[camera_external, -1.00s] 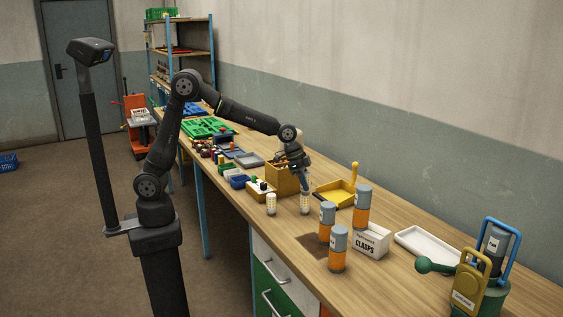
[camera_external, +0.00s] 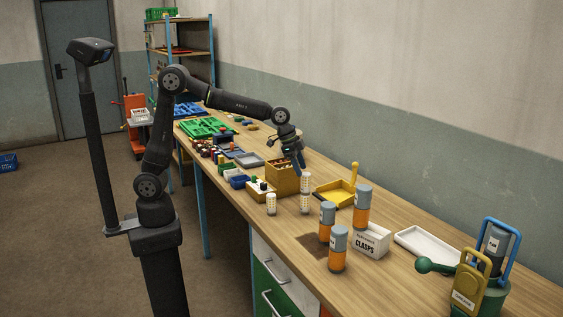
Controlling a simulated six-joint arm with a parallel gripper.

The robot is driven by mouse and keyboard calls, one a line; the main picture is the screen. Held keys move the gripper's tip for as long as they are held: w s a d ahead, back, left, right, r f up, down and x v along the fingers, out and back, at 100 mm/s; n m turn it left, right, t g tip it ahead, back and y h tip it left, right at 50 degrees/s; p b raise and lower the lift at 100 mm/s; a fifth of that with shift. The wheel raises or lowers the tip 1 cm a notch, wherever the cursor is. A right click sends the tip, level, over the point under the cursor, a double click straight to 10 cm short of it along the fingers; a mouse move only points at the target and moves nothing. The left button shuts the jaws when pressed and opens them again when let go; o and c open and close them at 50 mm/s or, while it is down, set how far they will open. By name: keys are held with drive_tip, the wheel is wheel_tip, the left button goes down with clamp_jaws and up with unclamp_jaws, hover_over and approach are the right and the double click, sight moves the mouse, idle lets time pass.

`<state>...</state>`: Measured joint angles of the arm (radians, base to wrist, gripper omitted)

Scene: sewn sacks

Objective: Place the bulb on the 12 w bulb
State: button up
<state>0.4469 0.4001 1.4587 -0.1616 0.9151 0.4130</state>
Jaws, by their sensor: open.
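Two pale, corn-style bulbs stand one on top of the other near the front edge of the bench. The upper bulb (camera_external: 305,182) sits upright on the lower bulb (camera_external: 305,205). A third similar bulb (camera_external: 271,203) stands alone to their left. Any wattage print is too small to read, so I cannot tell which is the 12 W bulb. My gripper (camera_external: 299,168) is open and empty, just above and to the left of the stack's top. Its fingertips are small, and their exact gap to the upper bulb is unclear.
A yellow box (camera_external: 283,182) stands just behind the bulbs, with a yellow dustpan-like tray (camera_external: 335,194) to the right. Several grey-orange canisters (camera_external: 338,250) and a white CLASPS box (camera_external: 371,241) stand to the front right. Bare bench lies in front of the stack.

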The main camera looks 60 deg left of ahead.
sight(306, 173)
drive_tip(key=v, duration=0.5)
drive_tip(key=shift+r, duration=0.1)
drive_tip(key=x, duration=1.3)
drive_tip(key=shift+s+a, duration=0.15)
wheel_tip(306, 173, up, 3)
drive_tip(key=shift+r, duration=0.8)
drive_tip(key=shift+f, duration=0.1)
wheel_tip(306, 173, down, 4)
drive_tip(key=shift+f, duration=0.1)
drive_tip(key=v, duration=1)
drive_tip(key=shift+r, duration=0.45)
